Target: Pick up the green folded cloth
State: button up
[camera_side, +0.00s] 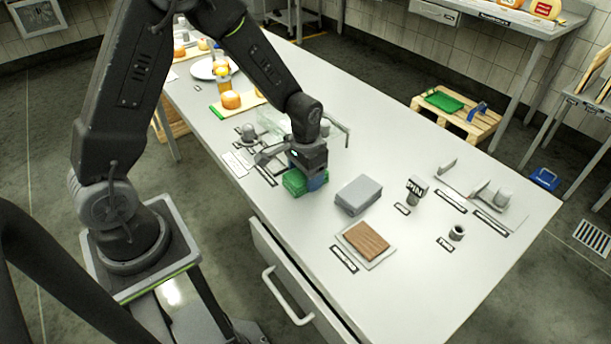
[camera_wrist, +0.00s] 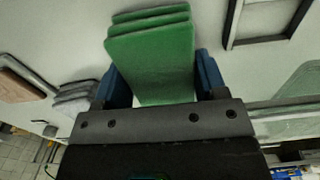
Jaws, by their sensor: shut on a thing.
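The green folded cloth (camera_side: 295,183) is a thick stack of layers on the grey table, near its front edge in the side view. It also fills the middle of the wrist view (camera_wrist: 152,55). My gripper (camera_side: 308,178) points down over the cloth. In the wrist view its blue fingers (camera_wrist: 162,80) are on either side of the cloth, and it is shut on it. The side view does not clearly show whether the cloth touches the table. The far finger is hidden there.
A grey folded stack (camera_side: 358,194) lies just right of the cloth. A brown block on a tray (camera_side: 366,241) is nearer the front edge. Small labelled tools (camera_side: 492,198) stand at the right. Orange cheese (camera_side: 231,100) on a board and a glass-like cover (camera_side: 272,122) are behind.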

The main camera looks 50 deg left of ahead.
notch_tip(320, 180, up, 10)
jog(key=shift+r, duration=0.1)
jog(key=o, duration=0.4)
jog(key=c, duration=0.3)
jog(key=d, duration=0.7)
jog(key=d+f, duration=0.1)
jog(key=d, duration=0.6)
jog(key=d+f, duration=0.1)
jog(key=d, duration=0.6)
jog(key=shift+s, duration=0.25)
jog(key=shift+f, duration=2.7)
